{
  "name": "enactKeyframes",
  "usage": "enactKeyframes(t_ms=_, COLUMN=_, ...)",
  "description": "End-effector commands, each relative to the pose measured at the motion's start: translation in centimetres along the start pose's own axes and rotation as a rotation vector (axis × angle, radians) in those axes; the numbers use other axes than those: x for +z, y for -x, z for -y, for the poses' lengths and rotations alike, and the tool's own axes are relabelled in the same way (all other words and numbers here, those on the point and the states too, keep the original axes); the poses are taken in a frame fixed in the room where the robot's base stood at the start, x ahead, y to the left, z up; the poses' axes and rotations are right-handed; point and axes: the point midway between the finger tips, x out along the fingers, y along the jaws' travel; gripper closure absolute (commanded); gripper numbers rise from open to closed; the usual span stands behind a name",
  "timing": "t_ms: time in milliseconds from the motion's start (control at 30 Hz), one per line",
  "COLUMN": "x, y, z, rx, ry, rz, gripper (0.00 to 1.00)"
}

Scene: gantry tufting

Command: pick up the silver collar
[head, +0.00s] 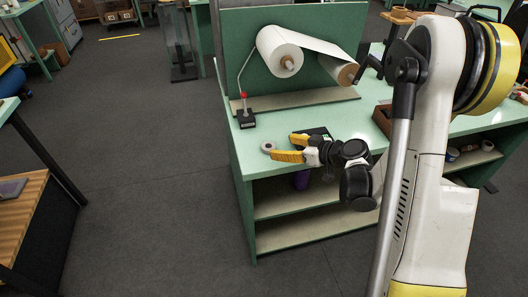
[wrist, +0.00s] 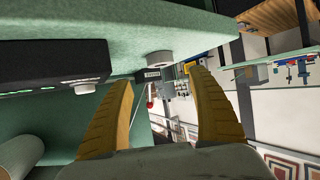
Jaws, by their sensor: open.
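The silver collar (head: 268,147) is a small grey ring lying on the green table top near its left edge. In the wrist view, which looks nearly upside down, the collar (wrist: 159,59) shows against the green surface, between and beyond my fingertips. My gripper (head: 281,146) has two yellow fingers spread apart, low over the table and just right of the collar, pointing left toward it. It also shows in the wrist view (wrist: 159,75), open with nothing between the fingers. Whether a finger touches the collar cannot be told.
A flat black box (head: 312,133) lies just behind my gripper; it also shows in the wrist view (wrist: 45,66). A black stand with a red-knobbed lever (head: 245,115) stands at the back left. A white roll (head: 284,55) hangs on a green panel (head: 240,30). The front left table top is clear.

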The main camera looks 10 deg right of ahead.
Motion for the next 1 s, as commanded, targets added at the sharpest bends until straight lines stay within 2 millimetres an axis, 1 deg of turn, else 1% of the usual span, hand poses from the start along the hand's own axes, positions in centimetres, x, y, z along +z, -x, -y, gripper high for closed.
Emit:
enactKeyframes(t_ms=33, x=0.2, y=-1.0, z=0.1, rx=-0.003, ry=0.001, rz=0.001, gripper=0.31)
enactKeyframes(t_ms=100, x=0.2, y=-1.8, z=0.1, rx=-0.001, ry=0.000, rz=0.002, gripper=0.31)
enactKeyframes(t_ms=267, x=0.2, y=-2.8, z=0.1, rx=-0.001, ry=0.000, rz=0.002, gripper=0.31)
enactKeyframes(t_ms=367, x=0.4, y=-3.7, z=0.1, rx=-0.001, ry=-0.001, rz=0.002, gripper=0.31)
enactKeyframes(t_ms=500, x=0.9, y=-6.0, z=0.3, rx=-0.003, ry=0.000, rz=0.002, gripper=0.31)
enactKeyframes(t_ms=600, x=0.8, y=-7.4, z=0.2, rx=-0.002, ry=-0.001, rz=0.003, gripper=0.31)
enactKeyframes(t_ms=667, x=0.7, y=-7.7, z=0.2, rx=-0.001, ry=-0.001, rz=0.003, gripper=0.31)
enactKeyframes(t_ms=833, x=0.6, y=-7.7, z=0.2, rx=0.000, ry=-0.002, rz=0.003, gripper=0.31)
enactKeyframes(t_ms=867, x=0.6, y=-7.7, z=0.2, rx=0.000, ry=-0.002, rz=0.003, gripper=0.32)
enactKeyframes(t_ms=900, x=0.6, y=-7.6, z=0.2, rx=0.000, ry=-0.002, rz=0.003, gripper=0.45)
enactKeyframes(t_ms=967, x=0.6, y=-7.6, z=0.2, rx=0.000, ry=-0.002, rz=0.003, gripper=0.63)
enactKeyframes(t_ms=1000, x=0.6, y=-7.6, z=0.2, rx=0.000, ry=-0.002, rz=0.003, gripper=0.75)
